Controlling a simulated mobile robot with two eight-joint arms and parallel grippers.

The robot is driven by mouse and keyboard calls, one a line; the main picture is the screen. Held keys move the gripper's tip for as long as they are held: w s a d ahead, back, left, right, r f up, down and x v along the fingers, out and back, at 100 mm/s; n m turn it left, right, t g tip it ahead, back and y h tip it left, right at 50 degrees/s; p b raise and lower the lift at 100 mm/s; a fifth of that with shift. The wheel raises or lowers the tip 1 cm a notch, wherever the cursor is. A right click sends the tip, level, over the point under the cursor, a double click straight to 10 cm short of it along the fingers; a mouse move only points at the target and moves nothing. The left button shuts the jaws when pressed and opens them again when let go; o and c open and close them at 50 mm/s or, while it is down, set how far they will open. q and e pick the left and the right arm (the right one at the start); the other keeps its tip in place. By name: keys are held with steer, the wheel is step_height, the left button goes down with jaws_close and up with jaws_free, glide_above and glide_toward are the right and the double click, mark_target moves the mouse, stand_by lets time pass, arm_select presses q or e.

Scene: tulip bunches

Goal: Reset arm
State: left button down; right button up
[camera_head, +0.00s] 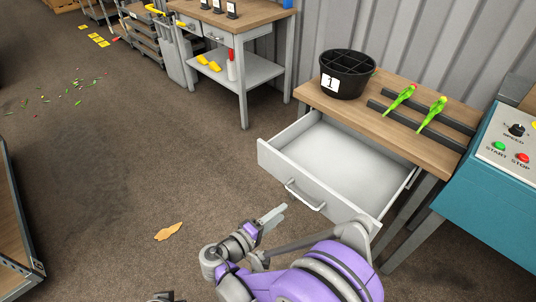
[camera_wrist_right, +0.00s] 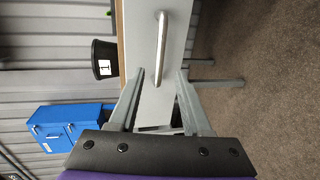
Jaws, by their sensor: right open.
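My right gripper (camera_head: 272,215) is open and empty, just in front of the pulled-out white drawer (camera_head: 277,168). In the right wrist view the open fingers (camera_wrist_right: 160,80) point at the drawer front, with the metal handle (camera_wrist_right: 161,45) ahead between their tips. In the head view the handle (camera_head: 304,196) lies a little beyond the fingertips and looks apart from them. The drawer is open and its visible inside is empty. My left gripper cannot be made out; only a small grey part shows at the bottom edge.
On the wooden table (camera_head: 318,98) stand a black divided bucket (camera_head: 345,82) marked 1 and dark rails bearing two green tulip bunches (camera_head: 399,98) (camera_head: 432,113). A teal control box (camera_head: 490,185) stands at right. A shelf (camera_head: 12,225) stands at left; the floor between is mostly clear.

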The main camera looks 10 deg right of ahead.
steer(key=s+d+m+g+y, duration=0.3)
steer(key=s+d+g+y, duration=0.2)
steer(key=s+d, duration=0.45)
steer(key=s+m+y, duration=0.4)
steer(key=s+y, duration=0.3)
steer(key=s, duration=0.4)
arm_select(q)
step_height(320, 180, up, 23)
steer(key=w+t+p, duration=0.1)
steer(key=p, duration=1.9)
steer(key=shift+w+r, duration=0.15)
steer(key=shift+w, duration=0.1)
arm_select(e)
step_height(320, 180, up, 24)
steer(key=w, duration=0.1)
steer(key=shift+w+a+m+t, duration=0.2)
steer(key=shift+m+t, duration=0.1)
steer(key=shift+t, duration=0.1)
arm_select(q)
steer(key=shift+s, duration=0.15)
arm_select(e)
steer(key=shift+s, duration=0.2)
